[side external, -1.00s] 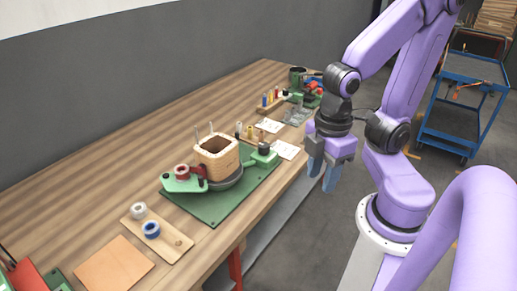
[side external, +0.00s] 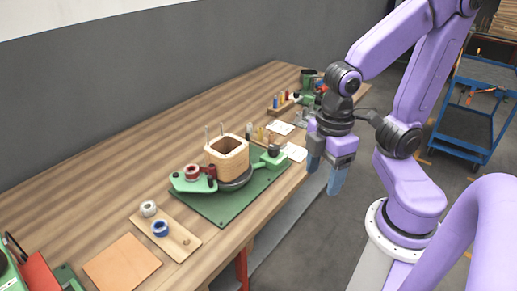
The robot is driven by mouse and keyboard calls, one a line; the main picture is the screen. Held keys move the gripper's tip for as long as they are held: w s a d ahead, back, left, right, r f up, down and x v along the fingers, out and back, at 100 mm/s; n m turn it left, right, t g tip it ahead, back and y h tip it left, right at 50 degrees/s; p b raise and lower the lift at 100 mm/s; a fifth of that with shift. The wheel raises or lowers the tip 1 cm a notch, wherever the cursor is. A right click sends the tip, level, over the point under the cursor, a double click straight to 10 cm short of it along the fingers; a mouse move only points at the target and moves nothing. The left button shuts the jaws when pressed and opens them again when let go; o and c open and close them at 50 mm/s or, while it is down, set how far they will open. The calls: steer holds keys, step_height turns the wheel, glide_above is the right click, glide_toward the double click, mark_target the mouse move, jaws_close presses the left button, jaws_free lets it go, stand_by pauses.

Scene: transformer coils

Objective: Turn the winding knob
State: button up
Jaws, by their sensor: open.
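A square wooden coil former (side external: 228,155) with an open top stands on a dark round turntable (side external: 237,180), on a green base plate (side external: 225,208). A black knob (side external: 273,151) tops a green bracket at the right of the turntable. A smaller black post or knob (side external: 211,172) stands on the green arm at the left, beside a red spool (side external: 193,172). I cannot tell which is the winding knob. My gripper (side external: 326,176) is open and empty, with blue fingers pointing down. It is right of the plate, apart from both knobs, around the table's edge.
A wooden board (side external: 178,238) with a white spool (side external: 148,208) and a blue spool (side external: 160,229) lies at the front left, near a tan sheet (side external: 122,263). White cards and small parts lie behind the plate. A blue cart (side external: 470,110) stands beyond the table.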

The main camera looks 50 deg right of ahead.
steer(key=w+d+r, duration=0.1)
steer(key=w, duration=0.9)
glide_above(274, 146)
step_height(274, 146, down, 18)
steer(key=shift+a+r, duration=0.1)
steer(key=c, duration=1.1)
